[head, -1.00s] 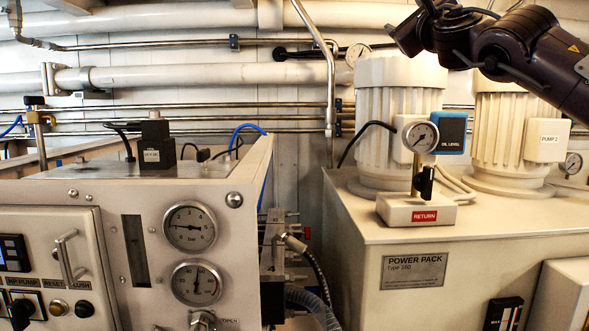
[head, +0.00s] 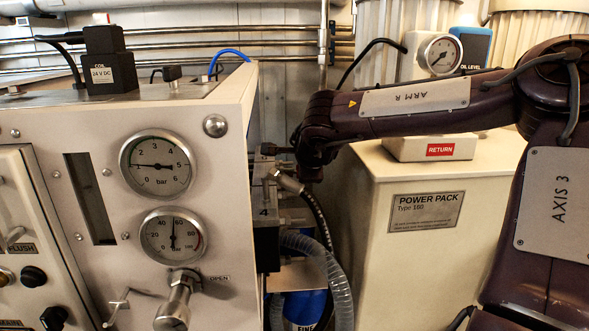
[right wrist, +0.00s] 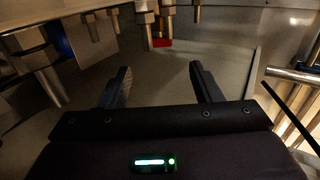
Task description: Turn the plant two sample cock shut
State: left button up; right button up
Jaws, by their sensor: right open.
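My right gripper (right wrist: 160,86) is open and empty in the right wrist view, its two dark fingers spread apart. A small red part (right wrist: 161,43) sits beyond the fingertips, beside hanging metal fittings; I cannot tell for sure whether it belongs to the plant two sample cock. In the head view my right arm reaches left to the gap beside the watermaker panel (head: 110,235), and its fingers are hardly visible there. No plant two label is readable. My left gripper is not in view.
Metal fittings (right wrist: 33,53) hang at the upper left of the right wrist view. In the head view a clear ribbed hose (head: 338,285) and a dark hose run down the gap between the panel and the power pack (head: 420,265). Two gauges face forward on the panel.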

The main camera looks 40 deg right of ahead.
jog(key=p+x, duration=0.2)
jog(key=x, duration=0.8)
jog(key=shift+w+d+f, duration=0.15)
jog(key=shift+w+d, duration=0.05)
jog(key=shift+w, duration=0.05)
jog(key=c, duration=1)
